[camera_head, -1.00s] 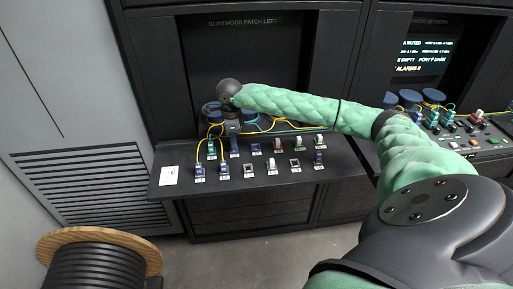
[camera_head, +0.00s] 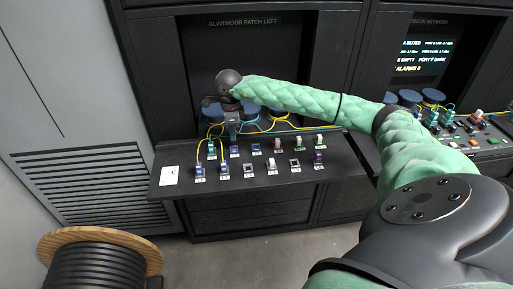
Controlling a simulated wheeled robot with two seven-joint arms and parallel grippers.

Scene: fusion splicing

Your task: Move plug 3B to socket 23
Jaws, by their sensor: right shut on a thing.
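My right gripper (camera_head: 232,113) hangs over the back left of the left patch shelf, seen from above and partly hidden by its own wrist. It is shut on a small bluish-grey plug (camera_head: 232,126), held above a socket (camera_head: 234,151) in the back row. The plug appears apart from that socket. The labels are too small to read, so I cannot tell plug 3B or socket 23 by number. Two front-row sockets (camera_head: 249,170) and (camera_head: 295,164) look like open, empty frames. My left gripper is not in view.
A teal plug (camera_head: 211,149) and a blue plug (camera_head: 199,171) with a yellow cable stand close by on the left. Blue spools (camera_head: 281,116) and loose cables lie behind. A white card (camera_head: 170,175) lies at the shelf's left.

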